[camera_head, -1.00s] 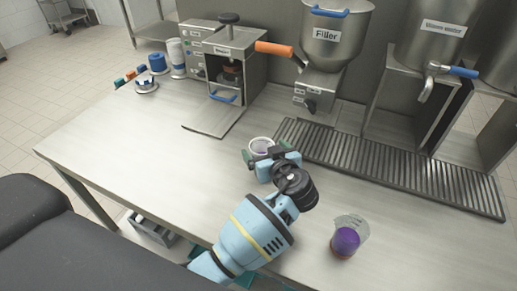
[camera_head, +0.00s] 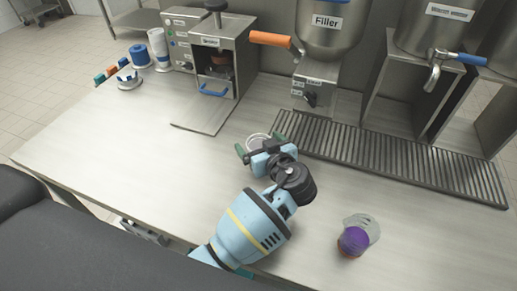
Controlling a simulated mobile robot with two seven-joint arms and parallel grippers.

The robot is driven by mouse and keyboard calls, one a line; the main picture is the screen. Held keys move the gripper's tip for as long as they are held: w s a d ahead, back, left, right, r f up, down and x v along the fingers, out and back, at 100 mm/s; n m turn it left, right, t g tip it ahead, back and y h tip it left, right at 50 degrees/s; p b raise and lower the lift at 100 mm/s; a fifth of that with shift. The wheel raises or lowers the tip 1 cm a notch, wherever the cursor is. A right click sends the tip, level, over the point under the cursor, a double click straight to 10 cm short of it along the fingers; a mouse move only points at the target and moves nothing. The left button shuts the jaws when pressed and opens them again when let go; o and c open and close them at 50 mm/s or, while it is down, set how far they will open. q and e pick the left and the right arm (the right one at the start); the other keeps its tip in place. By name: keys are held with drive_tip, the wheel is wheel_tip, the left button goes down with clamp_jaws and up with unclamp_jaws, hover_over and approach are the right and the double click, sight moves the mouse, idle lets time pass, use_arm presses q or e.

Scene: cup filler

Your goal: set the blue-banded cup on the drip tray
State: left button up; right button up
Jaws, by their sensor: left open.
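A cup (camera_head: 258,137) with a pale round rim stands on the counter just left of the drip tray (camera_head: 400,166), a long grey grated strip. My left gripper (camera_head: 262,146) is open at this cup, with a green-tipped finger toward its left side. The gripper hides most of the cup, so I cannot see whether it has a blue band. A second, clear cup (camera_head: 361,222) with purple in it stands at the front right, apart from the gripper. Its band colour is unclear too. My right gripper is not in view.
The Filler (camera_head: 326,45) stands behind the tray's left end. A tap (camera_head: 434,75) hangs over the tray at the right.

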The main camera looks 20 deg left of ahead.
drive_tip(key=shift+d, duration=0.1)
use_arm(q)
drive_tip(key=shift+c, duration=1.2)
drive_tip(key=c, duration=0.9)
drive_tip(key=shift+r, duration=0.2)
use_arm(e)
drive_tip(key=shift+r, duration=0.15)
